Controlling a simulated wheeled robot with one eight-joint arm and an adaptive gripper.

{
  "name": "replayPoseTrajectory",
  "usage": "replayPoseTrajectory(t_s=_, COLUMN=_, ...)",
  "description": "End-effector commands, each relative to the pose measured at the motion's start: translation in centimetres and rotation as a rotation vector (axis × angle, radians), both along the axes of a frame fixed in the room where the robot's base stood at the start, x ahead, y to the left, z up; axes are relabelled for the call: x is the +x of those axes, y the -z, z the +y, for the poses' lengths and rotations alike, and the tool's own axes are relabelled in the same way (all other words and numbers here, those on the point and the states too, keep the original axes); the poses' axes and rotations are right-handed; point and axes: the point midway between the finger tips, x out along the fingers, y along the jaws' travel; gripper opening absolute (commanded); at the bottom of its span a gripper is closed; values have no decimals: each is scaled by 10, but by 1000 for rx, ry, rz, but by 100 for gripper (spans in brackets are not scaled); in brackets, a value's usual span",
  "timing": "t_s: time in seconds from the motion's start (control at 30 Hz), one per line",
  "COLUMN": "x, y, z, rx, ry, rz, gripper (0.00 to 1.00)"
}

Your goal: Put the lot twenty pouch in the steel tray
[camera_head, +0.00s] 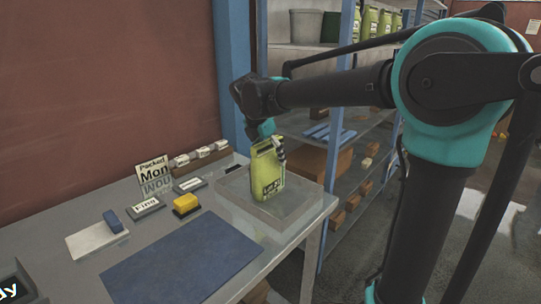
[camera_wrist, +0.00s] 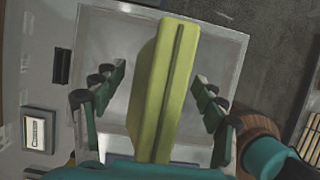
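The lot twenty pouch (camera_head: 266,178) is yellow-green with a dark "Lot 20" label and stands upright in the steel tray (camera_head: 301,222) at the right end of the table. In the wrist view the pouch (camera_wrist: 162,85) rises between my fingers, with the tray (camera_wrist: 222,42) around it. My gripper (camera_head: 279,146) is at the top of the pouch in the head view. In the wrist view my gripper (camera_wrist: 160,90) is spread, with a visible gap between each finger and the pouch. The pouch's base is partly hidden.
A blue mat (camera_head: 180,262) lies at the front of the table. A yellow block (camera_head: 186,205), small label plates, a "Packed Mon" card (camera_head: 154,172) and a white pad (camera_head: 97,238) with a blue eraser stand left of the tray. Shelves (camera_head: 345,130) with similar pouches stand behind.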

Motion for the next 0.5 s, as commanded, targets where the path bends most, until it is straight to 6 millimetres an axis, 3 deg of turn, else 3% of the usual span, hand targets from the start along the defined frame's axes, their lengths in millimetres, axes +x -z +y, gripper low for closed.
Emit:
replayPoseTrajectory(t_s=0.27, x=0, y=-2, z=0, rx=0, ry=0, rz=0, gripper=72)
replayPoseTrajectory(t_s=0.5, x=-10, y=-31, z=8, rx=0, ry=-1, rz=0, gripper=72)
